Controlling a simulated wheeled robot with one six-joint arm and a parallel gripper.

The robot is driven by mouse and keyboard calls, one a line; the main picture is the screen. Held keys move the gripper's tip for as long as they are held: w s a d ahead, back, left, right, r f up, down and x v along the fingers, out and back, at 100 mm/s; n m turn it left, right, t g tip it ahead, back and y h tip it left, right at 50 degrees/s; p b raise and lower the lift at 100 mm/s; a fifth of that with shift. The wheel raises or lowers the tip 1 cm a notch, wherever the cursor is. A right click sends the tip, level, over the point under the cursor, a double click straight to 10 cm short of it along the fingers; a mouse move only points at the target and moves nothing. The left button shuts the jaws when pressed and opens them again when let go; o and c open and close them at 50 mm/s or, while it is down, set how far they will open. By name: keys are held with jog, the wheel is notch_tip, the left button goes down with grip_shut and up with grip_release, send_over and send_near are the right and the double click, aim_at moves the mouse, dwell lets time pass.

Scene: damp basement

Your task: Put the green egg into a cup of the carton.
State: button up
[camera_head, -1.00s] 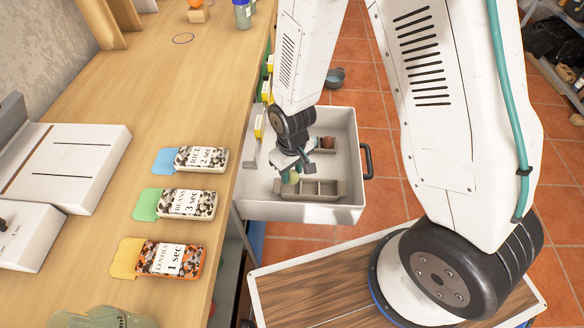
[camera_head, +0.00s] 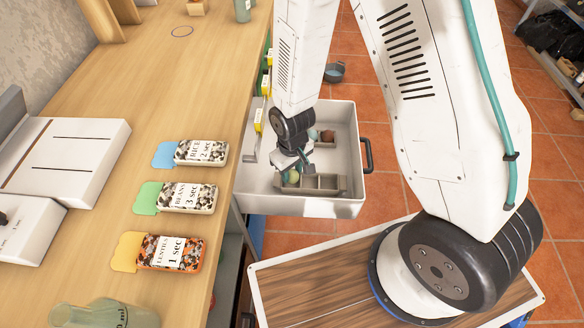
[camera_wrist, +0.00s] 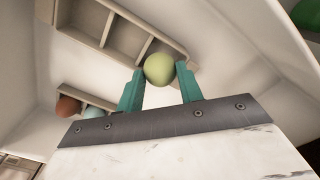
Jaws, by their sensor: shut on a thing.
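The green egg (camera_wrist: 159,69) is held between the two teal fingertips of my gripper (camera_wrist: 160,78) in the wrist view. In the head view the egg (camera_head: 292,177) shows below my gripper (camera_head: 294,170), at the left part of a grey-beige carton (camera_head: 325,183). The carton (camera_wrist: 128,36) has several square cups and lies inside the open white drawer. In the wrist view the egg overlaps the carton's near edge, by its end. I cannot tell its exact height above the cups.
The white drawer (camera_head: 350,208) has walls all round and a dark handle (camera_head: 367,155). Further back in it, a second small holder carries a brown egg (camera_wrist: 68,106) and a pale blue egg (camera_wrist: 92,109). The wooden worktop (camera_head: 110,195) borders the drawer on the left.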

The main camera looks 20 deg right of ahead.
dwell(0.4)
jog(key=o, duration=1)
jog(key=shift+o, duration=0.2)
jog(key=shift+r, duration=4.05)
jog(key=shift+s, duration=0.1)
jog(key=s+d+g, duration=0.1)
jog(key=s+g, duration=0.1)
jog(key=s, duration=0.1)
notch_tip(320, 180, up, 19)
jog(key=m, duration=0.3)
send_over(292, 171)
jog(key=s+d, duration=0.8)
jog(key=s, duration=0.3)
jog(key=s+d+r+m+t, duration=0.1)
jog(key=s+d+r, duration=0.1)
jog(key=r, duration=0.3)
jog(key=s+d+r+m+t, duration=0.1)
jog(key=s+d+r+t, duration=0.1)
jog(key=s+r, duration=0.2)
notch_tip(292, 171, up, 2)
jog(key=shift+s+d, duration=0.25)
